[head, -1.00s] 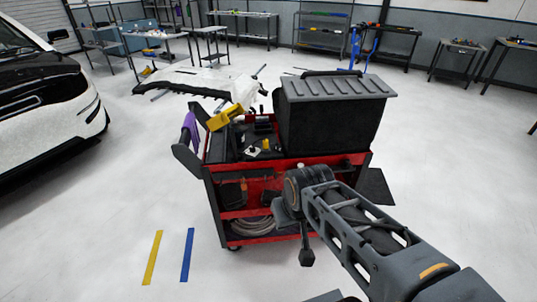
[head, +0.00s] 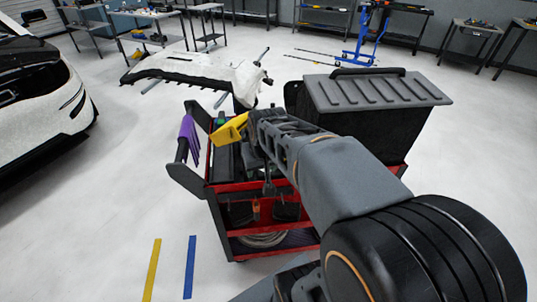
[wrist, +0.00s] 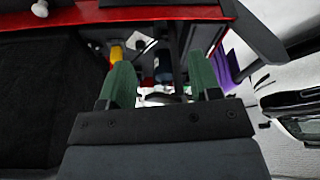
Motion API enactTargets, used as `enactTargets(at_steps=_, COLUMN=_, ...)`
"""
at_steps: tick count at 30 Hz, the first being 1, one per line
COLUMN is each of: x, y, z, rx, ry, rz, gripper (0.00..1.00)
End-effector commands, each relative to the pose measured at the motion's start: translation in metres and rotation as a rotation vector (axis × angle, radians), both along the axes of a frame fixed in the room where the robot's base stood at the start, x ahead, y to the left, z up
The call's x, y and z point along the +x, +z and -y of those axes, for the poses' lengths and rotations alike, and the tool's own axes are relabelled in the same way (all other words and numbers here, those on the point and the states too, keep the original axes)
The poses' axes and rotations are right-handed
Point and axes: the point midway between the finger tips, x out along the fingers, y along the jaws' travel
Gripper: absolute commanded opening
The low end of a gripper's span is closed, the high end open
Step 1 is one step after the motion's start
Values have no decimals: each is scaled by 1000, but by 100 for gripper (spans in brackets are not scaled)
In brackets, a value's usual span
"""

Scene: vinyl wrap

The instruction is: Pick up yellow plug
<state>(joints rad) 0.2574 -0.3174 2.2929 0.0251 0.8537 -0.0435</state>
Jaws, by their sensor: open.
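My gripper (wrist: 160,62) shows in the wrist view with its two green-padded fingers spread apart and nothing held between them. A small yellow piece (wrist: 116,52), likely the yellow plug, sits on the dark cart top just beyond the left fingertip, partly covered by that finger. A small white piece (wrist: 134,40) lies next to it. In the head view my arm reaches over the red cart (head: 225,188) and hides the small yellow piece and most of the gripper.
A black case with a grey ribbed lid (head: 375,92) stands on the cart's right side. A larger yellow object (head: 230,129) and a purple glove-like item (head: 188,137) are at its left edge. A white bumper-like panel (head: 195,75) lies behind.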

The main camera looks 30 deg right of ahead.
Motion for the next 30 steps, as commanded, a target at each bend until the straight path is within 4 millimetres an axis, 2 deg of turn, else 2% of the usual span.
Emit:
enactTargets(at_steps=1, x=11, y=-7, z=26, rx=2, ry=-59, rz=-4, gripper=57)
enactTargets(at_steps=3, x=22, y=-11, z=54, rx=3, ry=-115, rz=-3, gripper=57)
enactTargets(at_steps=6, x=37, y=-12, z=85, rx=-3, ry=-162, rz=15, gripper=57)
enactTargets(at_steps=12, x=60, y=-6, z=121, rx=-30, ry=-182, rz=65, gripper=57)
enactTargets(at_steps=17, x=66, y=-13, z=130, rx=-34, ry=-187, rz=71, gripper=57)
enactTargets(at_steps=24, x=80, y=-52, z=136, rx=-33, ry=-189, rz=70, gripper=57)
enactTargets(at_steps=30, x=89, y=-76, z=141, rx=-34, ry=-190, rz=71, gripper=57)
